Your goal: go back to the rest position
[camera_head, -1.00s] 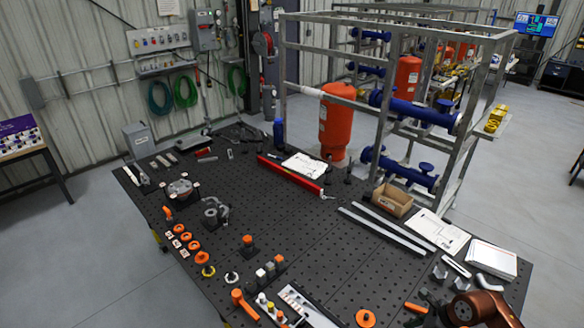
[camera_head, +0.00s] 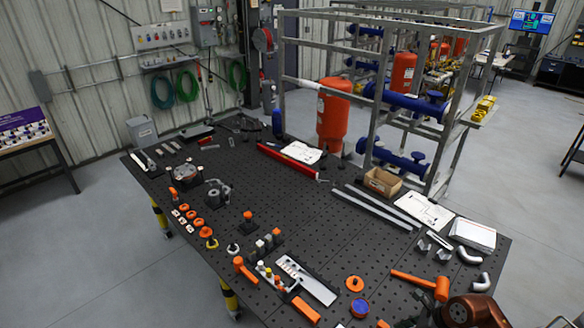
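The task names no object. My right arm's copper-brown link (camera_head: 472,312) shows at the bottom right corner, over the near right end of the black worktable (camera_head: 300,215). A dark part beside it, at the bottom edge, may belong to my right gripper, but its fingers are not clear. I cannot tell whether it is open or shut, or holding anything. My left arm and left gripper are out of view.
An orange hammer (camera_head: 425,284), an orange ring (camera_head: 355,284) and a blue-topped round part (camera_head: 360,307) lie near my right arm. A cardboard box (camera_head: 382,182) and papers (camera_head: 424,211) lie farther back. The table's middle is mostly clear. A pipe skid frame stands behind.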

